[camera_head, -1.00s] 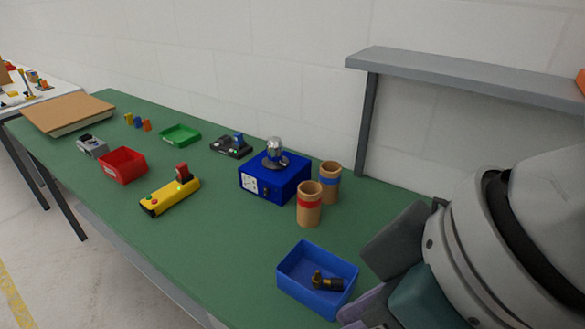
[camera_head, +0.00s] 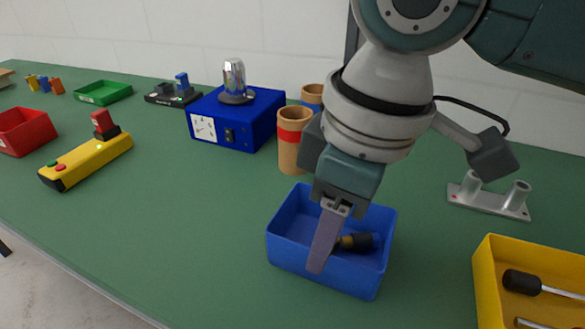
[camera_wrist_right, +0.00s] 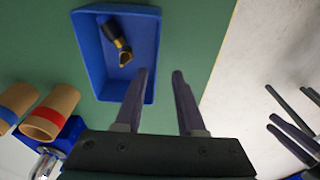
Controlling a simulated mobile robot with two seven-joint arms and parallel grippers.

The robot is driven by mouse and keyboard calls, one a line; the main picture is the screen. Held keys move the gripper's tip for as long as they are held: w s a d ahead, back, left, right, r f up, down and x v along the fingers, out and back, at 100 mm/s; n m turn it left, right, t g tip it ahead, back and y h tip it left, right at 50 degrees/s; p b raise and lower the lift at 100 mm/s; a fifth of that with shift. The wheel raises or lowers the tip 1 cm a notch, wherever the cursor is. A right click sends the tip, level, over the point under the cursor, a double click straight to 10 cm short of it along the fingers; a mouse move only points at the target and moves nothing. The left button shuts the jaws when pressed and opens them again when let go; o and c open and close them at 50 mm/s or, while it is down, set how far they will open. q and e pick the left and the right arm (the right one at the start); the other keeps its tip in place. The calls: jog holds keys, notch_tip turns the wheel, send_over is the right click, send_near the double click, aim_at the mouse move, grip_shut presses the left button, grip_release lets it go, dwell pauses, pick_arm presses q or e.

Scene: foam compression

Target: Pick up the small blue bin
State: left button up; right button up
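The small blue bin (camera_head: 348,277) stands upright on the green table in the head view, with a black and brass fitting (camera_head: 358,241) inside. The bin also shows in the right wrist view (camera_wrist_right: 90,58), with the fitting (camera_wrist_right: 118,38) in it. My right gripper (camera_head: 318,266) points down at the bin's near side. In the wrist view its two fingers (camera_wrist_right: 160,74) are apart, one on each side of the bin's side wall in the picture. I cannot tell whether they touch it. At that view's right edge, dark prongs (camera_wrist_right: 292,135) look like my left gripper's fingers; their opening is unclear.
Two cardboard tubes (camera_head: 290,155) and a blue box (camera_head: 232,125) with a silver dome stand behind the bin. A yellow bin (camera_head: 490,285) with tools and a grey bracket (camera_head: 490,203) are to the right.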

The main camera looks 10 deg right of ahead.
aim_at(317, 280)
jog(key=f, duration=0.5)
jog(key=shift+w+a+f+b, duration=0.1)
jog(key=shift+w+f+b, duration=0.1)
jog(key=shift+w+b, duration=0.2)
grip_shut()
dwell(1.0)
